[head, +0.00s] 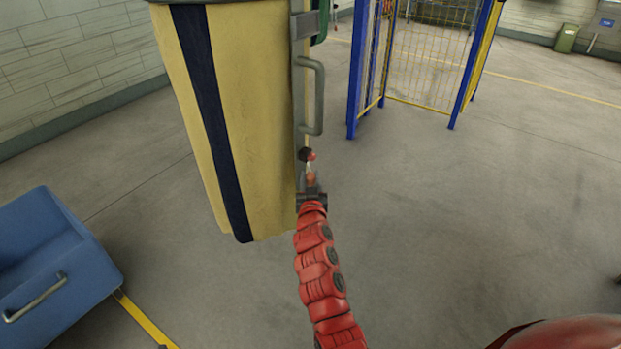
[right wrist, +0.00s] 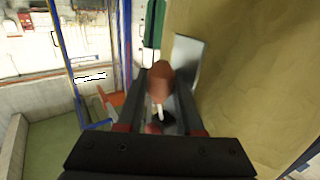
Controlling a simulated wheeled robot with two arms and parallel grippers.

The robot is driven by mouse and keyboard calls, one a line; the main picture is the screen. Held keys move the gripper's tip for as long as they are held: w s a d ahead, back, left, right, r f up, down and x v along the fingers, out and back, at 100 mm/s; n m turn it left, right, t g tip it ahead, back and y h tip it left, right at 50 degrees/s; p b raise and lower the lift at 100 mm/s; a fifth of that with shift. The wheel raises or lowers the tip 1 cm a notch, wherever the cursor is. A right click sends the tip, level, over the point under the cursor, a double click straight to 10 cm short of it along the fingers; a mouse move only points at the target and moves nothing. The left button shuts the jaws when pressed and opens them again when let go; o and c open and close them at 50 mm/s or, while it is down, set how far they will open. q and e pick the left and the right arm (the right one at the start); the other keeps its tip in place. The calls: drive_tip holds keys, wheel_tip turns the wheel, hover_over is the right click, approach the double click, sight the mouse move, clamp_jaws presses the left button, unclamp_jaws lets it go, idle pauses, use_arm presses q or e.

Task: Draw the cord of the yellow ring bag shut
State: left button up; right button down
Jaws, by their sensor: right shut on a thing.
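The yellow bag (head: 255,100) with a dark navy stripe hangs in the upper left middle of the head view. Its mouth is mostly cut off by the top edge. Its tan cloth fills the right of the right wrist view (right wrist: 250,70). My right gripper (head: 309,172) is beside the bag's right edge, below a grey handle. In the right wrist view, its fingers are closed on a reddish-brown knob (right wrist: 160,80) with a short pale piece below it, apparently the cord's pull. How the cord runs to the mouth is hidden. My left gripper is not in view.
A grey handle (head: 318,95) and a green strap (head: 322,22) are beside the bag. A blue bin (head: 50,250) stands at lower left. A blue and yellow mesh frame (head: 430,60) stands behind on the right. The floor at right is clear.

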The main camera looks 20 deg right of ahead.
idle(0.8)
wheel_tip(320, 180, down, 11)
drive_tip(key=b, duration=1.2)
drive_tip(key=shift+r+b, duration=0.15)
drive_tip(key=shift+b, duration=0.15)
drive_tip(key=c, duration=0.5)
unclamp_jaws()
drive_tip(key=shift+c, duration=0.2)
drive_tip(key=shift+s+r, duration=0.1)
